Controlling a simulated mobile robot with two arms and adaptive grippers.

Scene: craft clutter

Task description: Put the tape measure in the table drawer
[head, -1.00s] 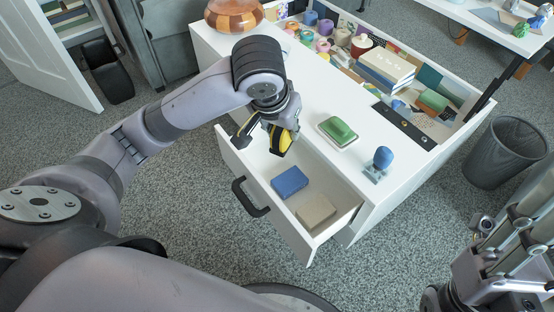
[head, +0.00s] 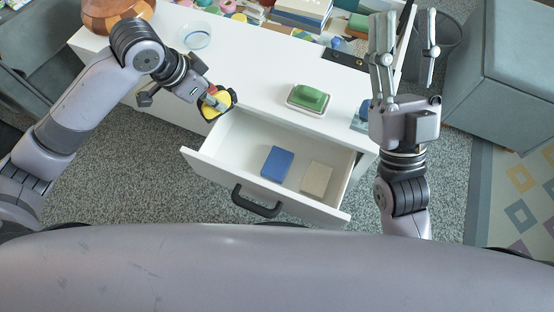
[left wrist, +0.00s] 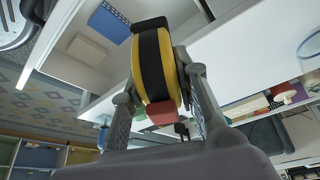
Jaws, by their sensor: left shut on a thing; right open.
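The tape measure (head: 216,103) is yellow and black with a red part. My left gripper (head: 208,98) is shut on it. It hangs at the back left of the open drawer, near the table's front edge. In the left wrist view the tape measure (left wrist: 155,65) sits between both fingers of my left gripper (left wrist: 158,95). The table drawer (head: 227,140) is pulled out and holds a blue block (head: 277,163) and a beige block (head: 317,177), with free floor on its left. My right gripper (head: 405,48) is open and empty, raised at the right.
The white tabletop (head: 250,62) bears a green object on a dish (head: 309,98), a glass bowl (head: 197,36) and a wooden bowl (head: 117,12). A blue item (head: 365,113) stands near the right corner. A grey box seat (head: 505,70) is at the right.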

